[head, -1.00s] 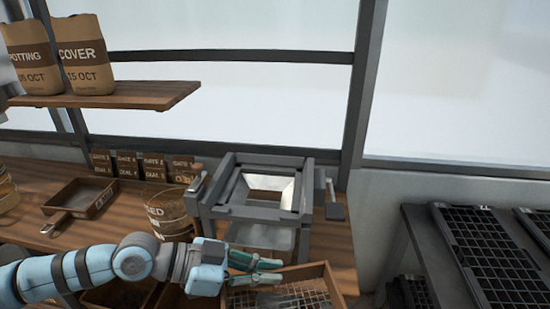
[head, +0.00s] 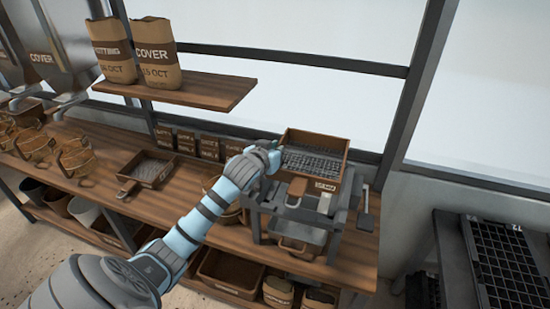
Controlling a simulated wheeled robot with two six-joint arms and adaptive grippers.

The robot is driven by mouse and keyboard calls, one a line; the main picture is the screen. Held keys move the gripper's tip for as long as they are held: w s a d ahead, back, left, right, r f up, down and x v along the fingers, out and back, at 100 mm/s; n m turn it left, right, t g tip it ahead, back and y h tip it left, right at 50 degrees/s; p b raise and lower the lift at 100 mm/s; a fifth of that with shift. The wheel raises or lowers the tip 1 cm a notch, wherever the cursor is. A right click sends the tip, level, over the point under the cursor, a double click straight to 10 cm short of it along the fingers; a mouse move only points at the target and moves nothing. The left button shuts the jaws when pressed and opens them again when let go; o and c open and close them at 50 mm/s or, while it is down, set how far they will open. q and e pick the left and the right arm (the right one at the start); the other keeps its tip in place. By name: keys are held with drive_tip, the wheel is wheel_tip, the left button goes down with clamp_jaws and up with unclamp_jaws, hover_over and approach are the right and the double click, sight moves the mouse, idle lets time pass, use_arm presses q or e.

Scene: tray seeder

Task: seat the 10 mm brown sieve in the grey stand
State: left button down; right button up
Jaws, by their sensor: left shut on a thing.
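The brown sieve (head: 338,143), a wooden box with a dark mesh floor, is at the top of the grey stand (head: 338,215). It has a pale label on its near wall and a brown handle towards me. My left gripper (head: 272,157) is shut on the sieve at its left side; the fingertips are partly hidden. The sieve covers the stand's opening, and I cannot tell whether it rests in the stand or hangs just above it. The label is too small to read. My right gripper is not in view.
Another brown sieve (head: 153,171) with a handle lies on the bench (head: 95,150) to the left. A bin (head: 297,246) sits under the stand's top. Small labelled boxes (head: 186,142) stand behind my arm. A shelf with sacks (head: 157,55) hangs above. Black trays (head: 500,262) stand right.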

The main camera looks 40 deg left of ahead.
use_arm(q)
wheel_tip(320, 180, down, 5)
drive_tip(key=shift+s+a+f+b, duration=0.1)
drive_tip(key=shift+a+b, duration=0.05)
drive_tip(key=shift+b, duration=0.5)
wheel_tip(320, 180, down, 3)
drive_tip(key=b, duration=0.4)
drive_tip(key=shift+f, duration=0.2)
drive_tip(key=shift+r, duration=0.1)
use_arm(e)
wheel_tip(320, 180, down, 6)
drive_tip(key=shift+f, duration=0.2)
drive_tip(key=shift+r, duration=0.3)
use_arm(q)
drive_tip(key=shift+s+f+p, duration=0.1)
drive_tip(key=shift+f+p, duration=0.2)
drive_tip(key=shift+f, duration=0.15)
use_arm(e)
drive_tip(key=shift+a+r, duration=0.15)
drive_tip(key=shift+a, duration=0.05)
use_arm(q)
drive_tip(key=c, duration=1.7)
unclamp_jaws()
drive_tip(key=shift+d, duration=0.25)
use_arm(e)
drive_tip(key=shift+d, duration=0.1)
